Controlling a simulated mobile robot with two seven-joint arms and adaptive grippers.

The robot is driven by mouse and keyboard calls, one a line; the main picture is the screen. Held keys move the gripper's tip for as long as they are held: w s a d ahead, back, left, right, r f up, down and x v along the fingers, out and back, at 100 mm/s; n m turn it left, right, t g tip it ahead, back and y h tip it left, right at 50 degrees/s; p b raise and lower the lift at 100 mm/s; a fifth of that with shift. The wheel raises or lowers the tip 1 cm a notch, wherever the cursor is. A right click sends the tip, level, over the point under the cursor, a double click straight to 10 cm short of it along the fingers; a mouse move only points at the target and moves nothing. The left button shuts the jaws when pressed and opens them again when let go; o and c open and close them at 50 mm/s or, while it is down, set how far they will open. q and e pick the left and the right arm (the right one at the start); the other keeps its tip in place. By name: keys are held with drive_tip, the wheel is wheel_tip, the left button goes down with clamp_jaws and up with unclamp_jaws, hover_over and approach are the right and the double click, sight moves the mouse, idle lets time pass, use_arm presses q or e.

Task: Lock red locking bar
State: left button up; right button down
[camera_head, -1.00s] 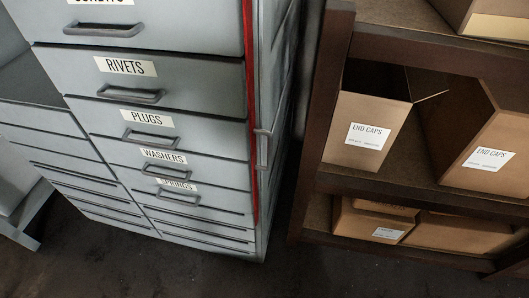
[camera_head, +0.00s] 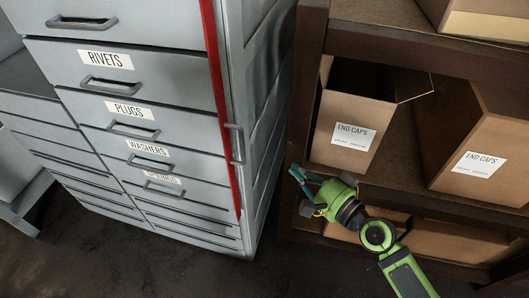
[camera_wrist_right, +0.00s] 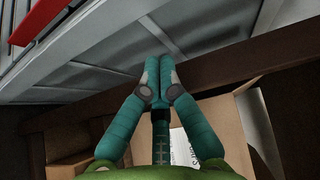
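The red locking bar (camera_head: 221,110) runs down the right front edge of the grey drawer cabinet (camera_head: 262,110). A grey handle (camera_head: 236,144) sticks out beside the bar. In the right wrist view part of the red bar (camera_wrist_right: 50,32) shows at top left, with a grey handle end near it. My right gripper (camera_head: 297,174) is right of the cabinet, in front of the shelf post, and apart from the bar. In the right wrist view its teal fingers (camera_wrist_right: 160,67) are drawn together at the tips with nothing between them. My left gripper is not in view.
A brown wooden shelf (camera_head: 312,75) stands right of the cabinet, with a narrow gap between. It holds open cardboard boxes (camera_head: 345,140) labelled END CAPS. The cabinet's labelled drawers (camera_head: 130,75) look closed. Dark floor (camera_head: 170,275) lies clear in front.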

drive_tip(key=shift+y, duration=0.8)
drive_tip(key=r, duration=0.1)
drive_tip(key=a+r, duration=0.1)
drive_tip(key=r, duration=0.1)
drive_tip(key=s+r, duration=0.1)
drive_tip(key=shift+s+a+r, duration=0.1)
drive_tip(key=shift+a+r, duration=0.05)
drive_tip(key=shift+r, duration=0.1)
drive_tip(key=w+a+p, duration=0.4)
drive_tip(key=a, duration=0.4)
drive_tip(key=shift+a, duration=0.25)
